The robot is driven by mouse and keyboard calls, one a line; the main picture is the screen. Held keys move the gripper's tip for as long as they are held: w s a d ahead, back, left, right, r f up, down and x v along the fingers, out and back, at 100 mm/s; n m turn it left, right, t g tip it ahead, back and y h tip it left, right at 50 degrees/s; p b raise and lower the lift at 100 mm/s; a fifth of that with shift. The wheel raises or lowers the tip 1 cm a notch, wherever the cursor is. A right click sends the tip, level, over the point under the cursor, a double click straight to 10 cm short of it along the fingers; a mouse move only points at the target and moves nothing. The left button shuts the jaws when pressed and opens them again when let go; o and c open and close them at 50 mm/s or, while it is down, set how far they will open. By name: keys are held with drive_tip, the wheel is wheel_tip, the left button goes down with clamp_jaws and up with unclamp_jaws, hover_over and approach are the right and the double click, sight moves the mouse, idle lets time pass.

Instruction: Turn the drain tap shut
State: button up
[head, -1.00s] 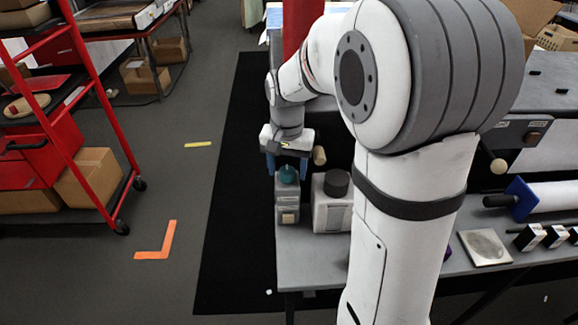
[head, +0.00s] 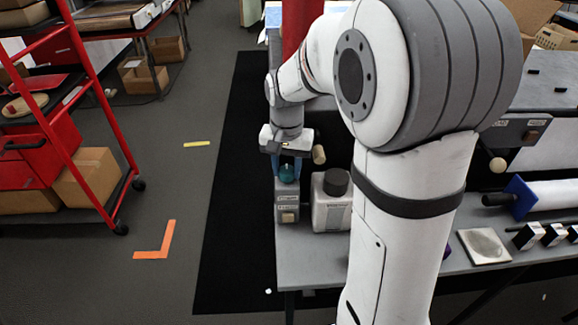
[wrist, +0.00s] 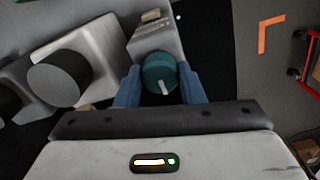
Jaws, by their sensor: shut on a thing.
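The drain tap (head: 287,173) is a round teal knob on top of a small grey box (head: 287,206) at the left end of the bench. In the wrist view the teal knob (wrist: 160,74) carries a white pointer mark that points toward my gripper, slightly right. My gripper (head: 288,165) has its blue fingers on both sides of the knob; the wrist view also shows my gripper (wrist: 160,85) shut on it. The knob's underside is hidden.
A white container with a dark cap (head: 332,205) stands close to the right of the grey box. A wooden knob (head: 319,154) is near the gripper. The bench (head: 310,262) has bare room in front. A red cart (head: 90,120) stands at the left.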

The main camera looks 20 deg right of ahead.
sight(287, 169)
drive_tip(key=shift+n, duration=0.3)
drive_tip(key=n, duration=0.5)
drive_tip(key=shift+n, duration=0.3)
drive_tip(key=n, duration=0.5)
drive_tip(key=shift+n+b, duration=0.3)
drive_tip(key=shift+b, duration=0.1)
drive_tip(key=o, duration=1)
drive_tip(key=shift+r, duration=3.95)
